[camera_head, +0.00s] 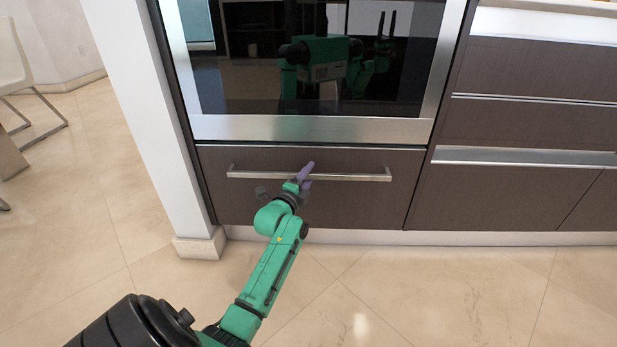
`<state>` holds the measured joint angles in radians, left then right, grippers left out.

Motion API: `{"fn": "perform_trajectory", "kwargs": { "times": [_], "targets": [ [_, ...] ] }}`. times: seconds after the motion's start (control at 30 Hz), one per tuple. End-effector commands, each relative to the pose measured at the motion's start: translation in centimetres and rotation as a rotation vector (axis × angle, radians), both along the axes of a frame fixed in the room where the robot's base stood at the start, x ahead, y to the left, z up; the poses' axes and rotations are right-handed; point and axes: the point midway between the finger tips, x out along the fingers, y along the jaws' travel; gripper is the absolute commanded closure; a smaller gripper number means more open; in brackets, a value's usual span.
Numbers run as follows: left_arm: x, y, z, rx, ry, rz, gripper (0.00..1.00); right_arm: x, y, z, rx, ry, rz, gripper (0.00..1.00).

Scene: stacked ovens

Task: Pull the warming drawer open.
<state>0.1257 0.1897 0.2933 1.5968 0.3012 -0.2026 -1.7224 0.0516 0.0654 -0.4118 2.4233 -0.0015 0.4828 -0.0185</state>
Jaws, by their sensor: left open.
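The warming drawer (355,208) is a dark brown front below the oven, and it looks closed, flush with the cabinet. Its long silver bar handle (350,177) runs across the upper part of the front. My left gripper (306,172), with purple fingers on a green arm, is at the handle, a little left of its middle. The fingers overlap the bar in the picture and are open. I cannot tell whether they touch the bar. The gripper hides a short piece of the handle. My right gripper is not in view.
The oven (310,128) with a dark glass door stands above the drawer and reflects my body. A white pillar (135,90) stands close on the left. Brown drawers (530,125) with silver trims are on the right. The tiled floor (420,290) in front is clear.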

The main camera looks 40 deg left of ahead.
Motion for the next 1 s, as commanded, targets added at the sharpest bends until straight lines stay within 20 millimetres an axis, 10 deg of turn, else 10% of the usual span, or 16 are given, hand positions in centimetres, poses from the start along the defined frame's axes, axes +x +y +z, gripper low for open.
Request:
{"fn": "perform_trajectory", "kwargs": {
  "times": [0.13, 0.27, 1.0],
  "targets": [
    [-0.01, 0.01, 0.01, 0.0, 0.0, 0.0, 0.51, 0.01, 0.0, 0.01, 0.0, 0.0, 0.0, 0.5],
    [-0.02, -0.01, -0.01, 0.0, 0.001, 0.0, 1.0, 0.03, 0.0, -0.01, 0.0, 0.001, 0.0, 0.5],
    [-0.03, -0.01, -0.06, -0.001, 0.002, 0.0, 1.0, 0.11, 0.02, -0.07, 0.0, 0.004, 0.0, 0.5]
  ]
}}
